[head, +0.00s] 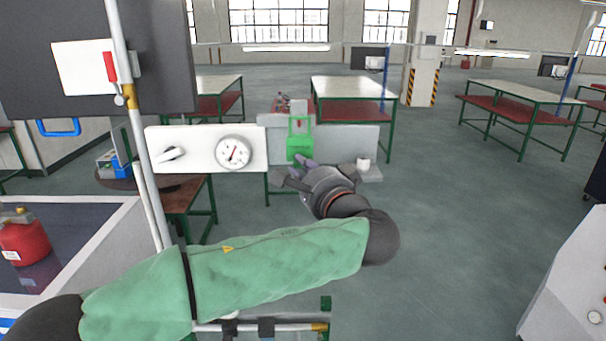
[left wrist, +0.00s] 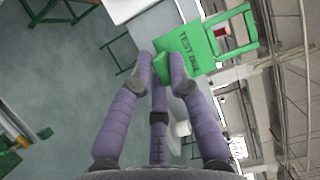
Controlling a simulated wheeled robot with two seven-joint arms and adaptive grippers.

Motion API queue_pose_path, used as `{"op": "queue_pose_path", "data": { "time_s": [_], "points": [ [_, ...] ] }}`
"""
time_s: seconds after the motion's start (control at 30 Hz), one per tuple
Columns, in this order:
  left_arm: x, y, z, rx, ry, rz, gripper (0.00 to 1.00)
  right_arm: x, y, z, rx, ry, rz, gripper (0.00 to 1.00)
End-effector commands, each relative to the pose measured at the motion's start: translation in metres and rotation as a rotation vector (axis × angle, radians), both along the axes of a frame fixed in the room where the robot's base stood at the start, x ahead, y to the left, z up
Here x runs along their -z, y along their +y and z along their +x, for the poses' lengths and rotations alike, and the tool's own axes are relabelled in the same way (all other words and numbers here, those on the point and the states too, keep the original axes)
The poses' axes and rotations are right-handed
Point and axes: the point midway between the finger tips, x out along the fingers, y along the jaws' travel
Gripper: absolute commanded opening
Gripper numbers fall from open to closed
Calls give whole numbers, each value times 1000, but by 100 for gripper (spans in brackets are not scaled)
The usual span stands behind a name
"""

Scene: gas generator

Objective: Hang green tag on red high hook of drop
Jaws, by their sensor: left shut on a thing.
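The green tag (head: 300,147) has a solid lower part and an open frame above it. In the left wrist view the tag (left wrist: 191,47) carries dark lettering that looks like "TEST DUE". My left gripper (head: 303,164) is shut on the tag's lower end and holds it up in the air, frame upward. In the left wrist view the purple fingers of the gripper (left wrist: 160,76) close on its edge. A small red piece (head: 110,66), likely the red high hook, is on the upright pole (head: 130,92) at upper left, well left of the tag. My right gripper is not in view.
A dark board (head: 170,60) is behind the pole. A red gas can (head: 24,238) is at lower left. Tables (head: 362,90) stand behind; open floor lies right.

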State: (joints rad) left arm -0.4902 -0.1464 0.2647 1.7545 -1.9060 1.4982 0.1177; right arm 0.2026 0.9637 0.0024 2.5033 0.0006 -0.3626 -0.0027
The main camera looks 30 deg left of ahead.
Motion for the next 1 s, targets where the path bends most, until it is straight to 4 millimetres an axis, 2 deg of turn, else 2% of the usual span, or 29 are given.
{"op": "queue_pose_path", "data": {
  "time_s": [0.73, 1.0],
  "points": [
    [2, 27, 43, -2, -1, -1, 0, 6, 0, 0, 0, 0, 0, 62],
    [10, 36, 58, -1, -1, 1, 0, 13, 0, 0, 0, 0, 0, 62]
  ]
}}
